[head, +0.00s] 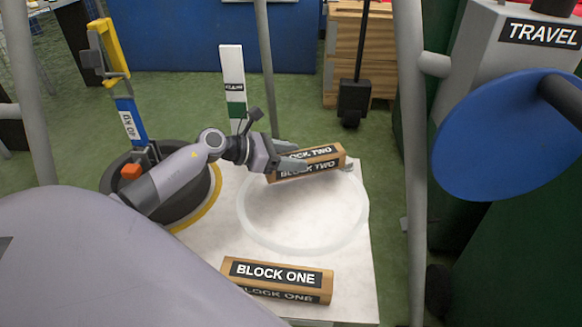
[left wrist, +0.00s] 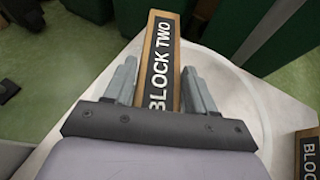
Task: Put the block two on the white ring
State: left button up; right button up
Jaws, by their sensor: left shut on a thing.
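Block two (head: 325,161) is a wooden block with black "BLOCK TWO" labels. My left gripper (head: 287,160) is shut on its left part in the head view. The block is slightly tilted, over the far part of the white ring (head: 364,213). The ring is a pale circle on the white table top (head: 222,235). Whether the block touches the surface is hard to tell. In the left wrist view, block two (left wrist: 161,62) lies between the two fingers (left wrist: 160,88), and the ring's arc shows to its right. My right gripper is not in view.
Block one (head: 277,279) lies at the table's front edge. A dark round turntable with a yellow rim (head: 209,205) is left of the ring. A grey post (head: 410,150) stands right of the table, near a blue disc (head: 500,135). The ring's middle is clear.

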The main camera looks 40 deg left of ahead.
pick_arm(q)
notch_tip(320, 180, down, 2)
jog(key=shift+f+b, duration=0.25)
jog(key=shift+b, duration=0.05)
jog(key=shift+r, duration=0.1)
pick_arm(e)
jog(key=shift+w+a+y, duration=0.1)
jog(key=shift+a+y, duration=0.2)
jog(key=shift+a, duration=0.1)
pick_arm(q)
jog(key=shift+f, duration=0.2)
jog(key=o, duration=1.3)
jog(key=shift+c, duration=0.2)
